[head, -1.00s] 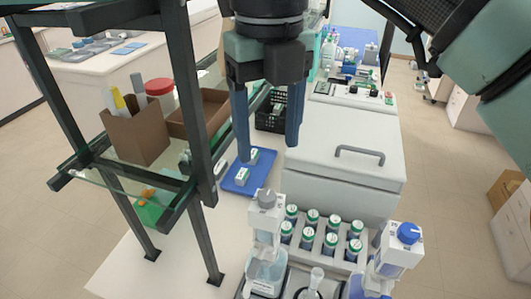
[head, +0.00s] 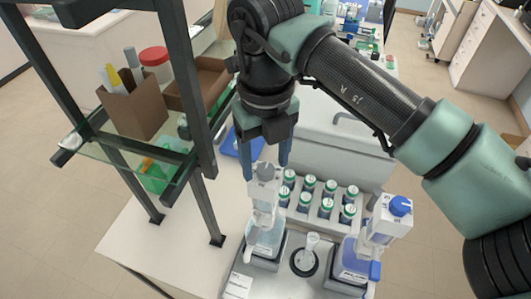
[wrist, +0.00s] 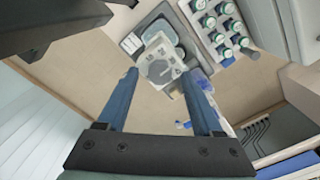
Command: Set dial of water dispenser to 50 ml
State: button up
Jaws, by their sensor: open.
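A dispenser bottle with a grey dial (head: 265,172) on its white head and clear liquid in its flask (head: 264,240) stands at the front centre. My gripper (head: 266,167) is open and points down above it, one finger to each side of the dial in the head view. In the wrist view the round grey dial (wrist: 163,71) shows between and just beyond the fingertips (wrist: 159,74). I cannot tell whether the fingers touch it. The dial's marks are too small to read. A second dispenser with a blue dial (head: 400,205) stands to the right.
A rack (head: 325,232) of several green-capped bottles stands behind the dispensers. A small flask (head: 306,254) sits between them. A dark-framed glass shelf with a cardboard box (head: 133,108) stands close on the left. A large white lidded unit (head: 345,150) is behind.

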jog(key=shift+f, duration=0.45)
grip_shut()
jog(key=shift+b, duration=0.3)
jog(key=m+b, duration=0.1)
jog(key=m, duration=0.1)
jog(key=m+b, duration=0.1)
jog(key=b, duration=0.1)
jog(key=shift+f+m, duration=0.2)
jog(key=shift+m, duration=0.2)
jog(key=m+b, duration=0.5)
jog(key=shift+m, duration=0.3)
jog(key=m+b, duration=0.3)
jog(key=m, duration=0.1)
jog(key=shift+r, duration=0.1)
jog(key=shift+r+m+b, duration=0.15)
jog(key=shift+m+b, duration=0.9)
jog(key=shift+m, duration=1.25)
